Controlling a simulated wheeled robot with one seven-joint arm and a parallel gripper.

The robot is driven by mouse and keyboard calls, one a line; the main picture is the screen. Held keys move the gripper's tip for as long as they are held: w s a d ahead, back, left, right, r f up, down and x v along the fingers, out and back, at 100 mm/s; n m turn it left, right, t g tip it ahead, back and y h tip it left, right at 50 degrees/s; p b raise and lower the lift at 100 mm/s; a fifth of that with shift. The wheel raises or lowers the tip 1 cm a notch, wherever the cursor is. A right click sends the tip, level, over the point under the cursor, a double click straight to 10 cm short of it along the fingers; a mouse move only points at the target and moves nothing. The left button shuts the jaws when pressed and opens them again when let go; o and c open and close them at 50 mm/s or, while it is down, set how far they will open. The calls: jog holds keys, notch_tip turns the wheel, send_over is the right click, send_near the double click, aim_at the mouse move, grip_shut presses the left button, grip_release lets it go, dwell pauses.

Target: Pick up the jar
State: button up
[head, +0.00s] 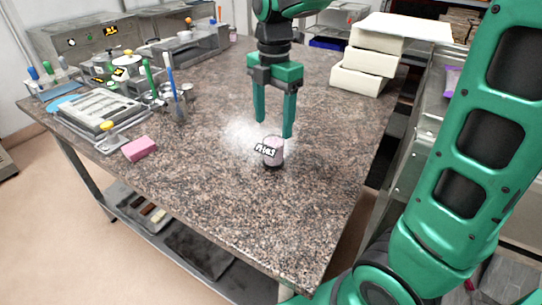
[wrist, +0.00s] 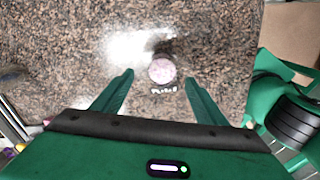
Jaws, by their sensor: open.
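The jar (head: 272,151) is small and pinkish with a white label bearing dark letters. It stands upright on the speckled granite table (head: 230,215). In the wrist view the jar (wrist: 162,70) shows from above as a round pink lid, beyond and between the two fingers. My gripper (head: 274,130) is open and empty, pointing down, with its green fingers above and around the jar's far side in the head view. In the wrist view my gripper (wrist: 160,95) has both fingers apart, and neither appears to touch the jar.
White blocks (head: 365,65) are stacked at the table's back right. A pink block (head: 139,149) lies at the left edge. A grey tray (head: 105,110) and a holder with pens (head: 172,105) stand at the left. The table around the jar is clear.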

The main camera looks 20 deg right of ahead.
aim_at(273, 137)
notch_tip(273, 137, down, 6)
jog(key=shift+r, duration=0.2)
jog(key=shift+s+d+f, duration=0.15)
jog(key=shift+f, duration=2.35)
jog(key=c, duration=1.2)
